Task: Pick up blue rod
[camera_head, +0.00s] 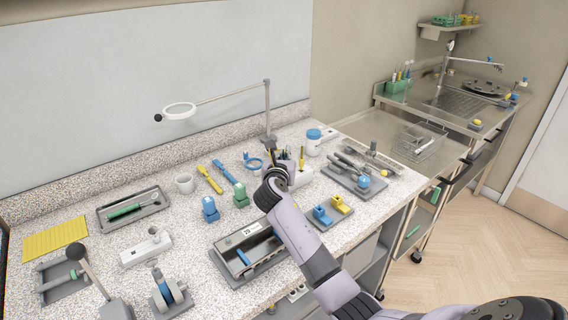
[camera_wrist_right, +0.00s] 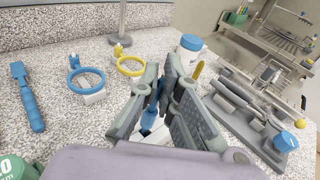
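In the right wrist view my right gripper (camera_wrist_right: 162,78) points forward with its two grey fingers apart. A blue rod (camera_wrist_right: 152,112) shows in the gap between them, upright over a white block (camera_wrist_right: 152,132). A clear gap shows beside the rod, though the fingers hide part of it and of the block. A yellow rod (camera_wrist_right: 197,71) stands just behind the right finger. In the head view my right gripper (camera_head: 282,165) is over the white block (camera_head: 298,178), and the yellow rod (camera_head: 302,154) rises beside it. The blue rod is not clear there. My left gripper is not in view.
A blue ring (camera_wrist_right: 87,77), a yellow ring (camera_wrist_right: 131,66) and a blue-lidded jar (camera_wrist_right: 188,52) stand close to the gripper. A tool tray (camera_head: 362,178) is at the right. The magnifier lamp (camera_head: 268,115) stands behind. An open grey case (camera_head: 248,252) lies in front.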

